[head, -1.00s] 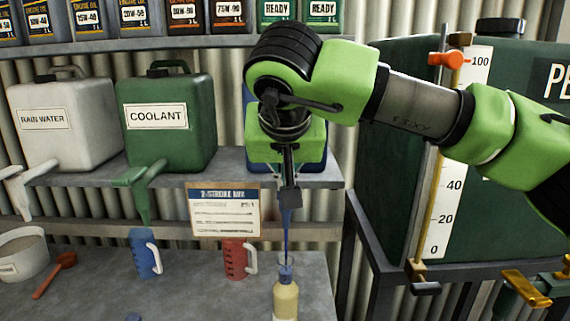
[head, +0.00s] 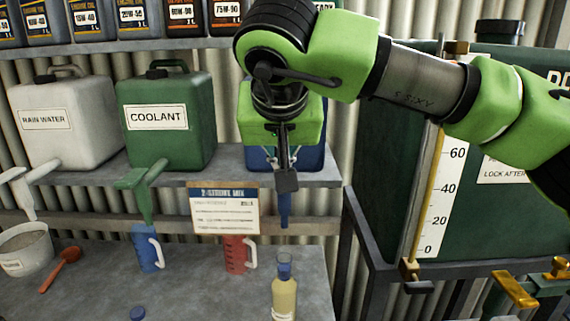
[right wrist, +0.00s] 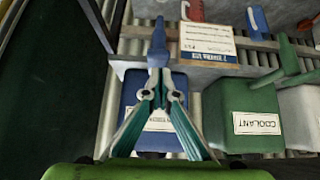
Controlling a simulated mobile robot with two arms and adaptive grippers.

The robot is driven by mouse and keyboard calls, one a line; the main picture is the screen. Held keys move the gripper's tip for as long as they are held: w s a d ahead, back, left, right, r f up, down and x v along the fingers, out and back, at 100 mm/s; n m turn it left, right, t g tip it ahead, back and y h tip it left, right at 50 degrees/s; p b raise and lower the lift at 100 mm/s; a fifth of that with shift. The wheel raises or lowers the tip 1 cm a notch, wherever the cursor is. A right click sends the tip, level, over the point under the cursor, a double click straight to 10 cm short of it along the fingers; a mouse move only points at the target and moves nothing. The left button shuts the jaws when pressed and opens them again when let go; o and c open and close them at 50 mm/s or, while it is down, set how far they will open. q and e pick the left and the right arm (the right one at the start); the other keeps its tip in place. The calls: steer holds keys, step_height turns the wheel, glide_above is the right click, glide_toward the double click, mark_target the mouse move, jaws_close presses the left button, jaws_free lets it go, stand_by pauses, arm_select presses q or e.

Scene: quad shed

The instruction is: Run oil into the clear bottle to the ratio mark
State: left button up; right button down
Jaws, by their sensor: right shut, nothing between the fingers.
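The clear bottle (head: 284,299) stands upright on the bench, with pale yellow contents up to near its shoulder and a blue tint at its neck. Above it hangs the blue spout (head: 284,212) of a blue can (head: 312,150), also in the right wrist view (right wrist: 157,45). The spout's end is apart from the bottle's mouth, and I see no stream between them. My right gripper (head: 286,182) is shut and empty at the top of the spout, in front of the can; its fingers also show in the right wrist view (right wrist: 153,96). My left gripper is out of view. I cannot make out the ratio mark.
A 2-stroke card (head: 224,209) hangs at the shelf edge. Coolant (head: 165,120) and rain water (head: 65,125) cans stand left. A green tank (head: 385,190) stands right.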

arm_select(q)
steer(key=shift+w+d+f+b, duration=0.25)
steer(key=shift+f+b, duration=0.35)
steer(key=shift+b, duration=0.55)
arm_select(e)
steer(key=s+r, duration=0.4)
steer(key=r, duration=0.6)
steer(key=shift+s+d, duration=0.15)
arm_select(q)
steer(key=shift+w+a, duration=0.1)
arm_select(e)
steer(key=shift+s+r, duration=0.15)
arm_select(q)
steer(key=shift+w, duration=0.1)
